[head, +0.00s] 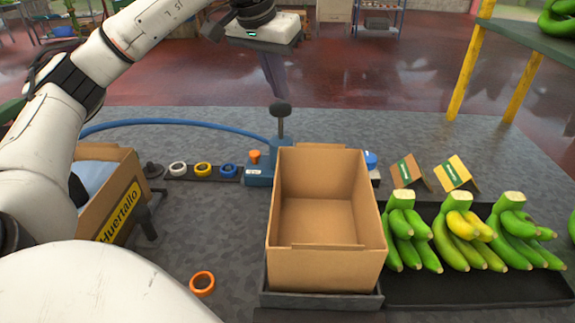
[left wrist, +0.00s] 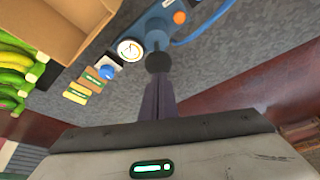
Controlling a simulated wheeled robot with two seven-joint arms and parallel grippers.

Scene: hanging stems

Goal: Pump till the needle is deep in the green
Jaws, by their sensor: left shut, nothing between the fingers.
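The pump (head: 260,176) is a blue block behind the open cardboard box, with an orange button (head: 254,156) and an upright rod topped by a black handle (head: 281,109). A blue hose (head: 180,121) runs off to the left. My left gripper (head: 277,96) points down, shut and empty, with its purple fingertips just above the handle; I cannot tell whether they touch. In the left wrist view, the handle (left wrist: 158,62) is at the fingertips. The round white gauge (left wrist: 130,49) shows there, but its needle is too small to read. The box hides the gauge in the head view.
The cardboard box (head: 325,266) stands empty in front of the pump. Green banana bunches (head: 408,232) lie on a black tray (head: 470,289) at right. Tape rings (head: 178,169) lie left of the pump; an orange ring (head: 202,283) lies nearer. A labelled carton (head: 118,215) stands left.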

